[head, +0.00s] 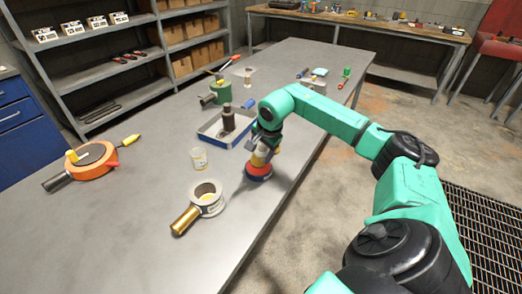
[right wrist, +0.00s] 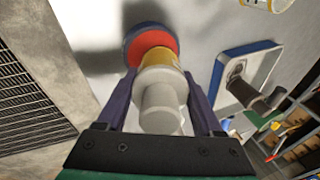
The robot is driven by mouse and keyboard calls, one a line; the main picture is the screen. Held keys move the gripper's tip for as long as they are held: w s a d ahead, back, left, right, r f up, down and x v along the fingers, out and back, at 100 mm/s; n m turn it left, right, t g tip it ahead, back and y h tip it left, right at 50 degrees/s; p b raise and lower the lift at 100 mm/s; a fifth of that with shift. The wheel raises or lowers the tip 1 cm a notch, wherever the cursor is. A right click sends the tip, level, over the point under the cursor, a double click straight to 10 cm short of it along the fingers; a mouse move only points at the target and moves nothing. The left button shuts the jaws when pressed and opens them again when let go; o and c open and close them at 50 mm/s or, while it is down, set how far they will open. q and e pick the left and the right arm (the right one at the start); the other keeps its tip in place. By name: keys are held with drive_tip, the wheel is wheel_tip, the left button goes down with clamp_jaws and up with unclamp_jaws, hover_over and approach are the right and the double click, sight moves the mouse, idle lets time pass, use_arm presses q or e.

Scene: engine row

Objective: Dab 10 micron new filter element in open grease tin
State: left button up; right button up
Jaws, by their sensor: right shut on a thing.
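My right gripper (right wrist: 162,105) is shut on a pale, knobbed cylinder with a yellow band, which looks like the filter element (right wrist: 163,96). In the head view the right gripper (head: 265,143) points down over the table, and the yellow-banded element (head: 260,158) shows below it. At the element's far end is a round red thing with a blue rim (right wrist: 131,46), probably the open grease tin; it also shows in the head view (head: 258,174). I cannot tell whether the element touches it. My left gripper is not in view.
An orange round thing (head: 92,162) lies farther left.

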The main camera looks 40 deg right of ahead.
drive_tip(key=shift+s+r, duration=0.1)
drive_tip(key=shift+r, duration=0.05)
drive_tip(key=shift+s, duration=0.15)
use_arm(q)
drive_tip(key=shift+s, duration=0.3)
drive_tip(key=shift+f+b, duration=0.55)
use_arm(e)
drive_tip(key=shift+f, duration=0.75)
idle(0.7)
drive_tip(key=shift+r, duration=0.1)
wheel_tip(320, 180, up, 7)
drive_tip(key=p, duration=0.5)
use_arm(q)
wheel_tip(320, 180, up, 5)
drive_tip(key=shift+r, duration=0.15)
